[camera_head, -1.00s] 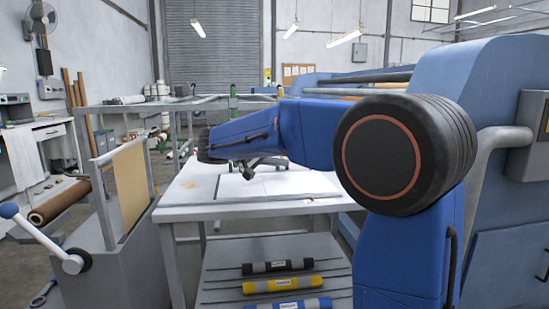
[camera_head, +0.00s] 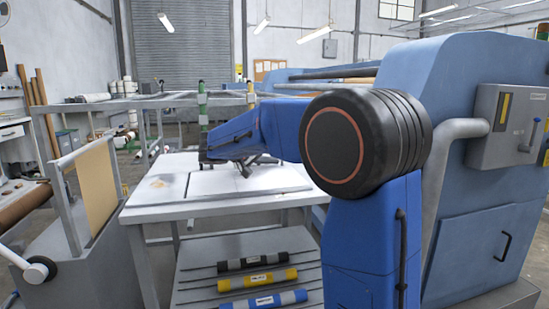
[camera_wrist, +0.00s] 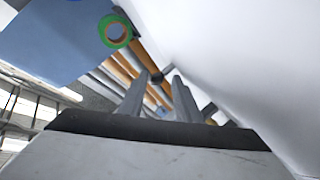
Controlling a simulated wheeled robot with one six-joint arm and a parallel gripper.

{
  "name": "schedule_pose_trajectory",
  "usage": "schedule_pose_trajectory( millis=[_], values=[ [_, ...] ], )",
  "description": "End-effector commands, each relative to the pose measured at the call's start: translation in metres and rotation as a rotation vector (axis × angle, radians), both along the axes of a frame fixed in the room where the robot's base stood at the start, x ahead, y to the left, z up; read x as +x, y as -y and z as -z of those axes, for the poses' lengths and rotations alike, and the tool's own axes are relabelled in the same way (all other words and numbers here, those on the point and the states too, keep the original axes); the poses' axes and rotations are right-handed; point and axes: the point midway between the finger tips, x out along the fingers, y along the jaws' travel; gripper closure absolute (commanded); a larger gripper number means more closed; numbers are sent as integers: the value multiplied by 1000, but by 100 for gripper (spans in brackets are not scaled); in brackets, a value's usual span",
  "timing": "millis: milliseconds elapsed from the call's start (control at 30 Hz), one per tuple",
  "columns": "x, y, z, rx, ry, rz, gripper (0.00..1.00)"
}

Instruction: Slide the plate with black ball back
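My gripper (camera_wrist: 157,88) shows in the wrist view as two grey fingers with a clear gap between their tips. A small dark round thing (camera_wrist: 157,78) shows between the fingertips; it may be the black ball, but I cannot tell whether it is touched or lies beyond them. No plate can be made out clearly around it. In the head view my gripper (camera_head: 245,167) is small and dark, over or in front of the white-topped table, partly hidden by my blue arm.
The table (camera_head: 160,208) has rolls (camera_head: 257,282) on its lower shelf. A blue machine (camera_head: 455,170) with a control box (camera_head: 510,122) stands close at right. A grey stand with a tan sheet (camera_head: 98,190) and a lever knob (camera_head: 40,270) is at left. A green ring (camera_wrist: 115,31) shows in the wrist view.

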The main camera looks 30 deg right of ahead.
Motion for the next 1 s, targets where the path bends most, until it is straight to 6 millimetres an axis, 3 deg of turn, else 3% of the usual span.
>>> schedule_pose_trajectory(
  millis=[33, 167, 1000],
  values=[
    [0, 0, 0, 0, 0, 0, 70],
    [0, 0, 0, 0, 0, 0, 100],
    [-7, 24, -1, -2, -1, 1, 100]
  ],
)
